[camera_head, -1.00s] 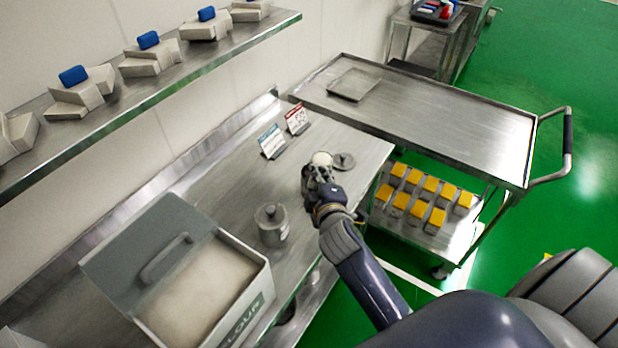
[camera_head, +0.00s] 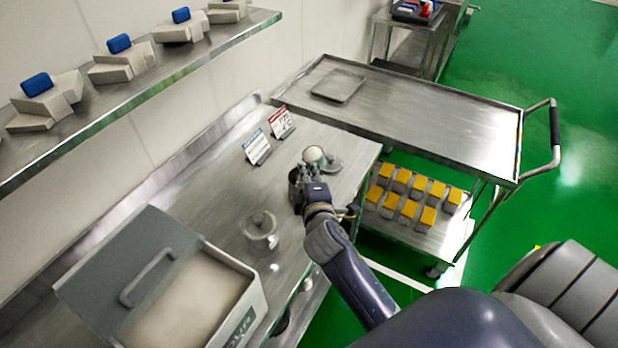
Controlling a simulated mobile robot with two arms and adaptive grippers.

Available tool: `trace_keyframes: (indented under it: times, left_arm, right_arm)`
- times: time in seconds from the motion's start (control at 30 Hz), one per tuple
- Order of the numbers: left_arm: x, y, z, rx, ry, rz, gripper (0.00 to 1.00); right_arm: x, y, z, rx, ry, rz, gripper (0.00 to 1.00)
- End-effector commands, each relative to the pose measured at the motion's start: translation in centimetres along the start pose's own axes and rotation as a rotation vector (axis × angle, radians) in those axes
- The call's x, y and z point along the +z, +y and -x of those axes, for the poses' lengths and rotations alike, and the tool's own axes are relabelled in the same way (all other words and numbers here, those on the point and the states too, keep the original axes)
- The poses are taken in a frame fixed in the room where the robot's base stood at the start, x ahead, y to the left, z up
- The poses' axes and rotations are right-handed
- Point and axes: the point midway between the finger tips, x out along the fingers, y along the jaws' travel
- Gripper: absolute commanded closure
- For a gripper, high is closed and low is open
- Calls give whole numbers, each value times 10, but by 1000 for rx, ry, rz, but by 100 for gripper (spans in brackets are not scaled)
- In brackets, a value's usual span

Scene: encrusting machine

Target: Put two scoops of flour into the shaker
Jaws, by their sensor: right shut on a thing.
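The flour bin (camera_head: 258,309) stands at the lower left with its grey lid (camera_head: 130,262) tilted up and pale flour (camera_head: 185,300) inside. My right gripper (camera_head: 308,172) is over the steel table, right of and beyond the bin. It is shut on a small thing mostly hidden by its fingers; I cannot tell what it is. Just beyond the fingers is a small round container with a white top (camera_head: 313,154), perhaps the shaker. A round metal lid (camera_head: 331,164) lies beside it. My left gripper is out of view.
Two sign cards (camera_head: 282,122) stand on the table (camera_head: 215,190) near the wall. A steel cart (camera_head: 430,125) with a shallow tray (camera_head: 338,85) adjoins at the right; yellow-topped blocks (camera_head: 405,180) fill its lower shelf. A wall shelf (camera_head: 130,95) holds pale parts at the upper left.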

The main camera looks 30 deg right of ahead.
Motion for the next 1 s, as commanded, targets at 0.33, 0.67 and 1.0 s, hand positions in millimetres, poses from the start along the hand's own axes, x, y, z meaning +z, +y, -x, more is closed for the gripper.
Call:
trace_keyframes:
  times: [0.33,0.67,1.0]
  left_arm:
    - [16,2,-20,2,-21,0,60]
    - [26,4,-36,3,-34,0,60]
    - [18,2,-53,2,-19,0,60]
  right_arm:
    - [-1,-6,-2,34,-28,116,100]
    - [-2,-12,-3,63,-56,230,100]
    - [-2,-18,-4,94,-86,350,100]
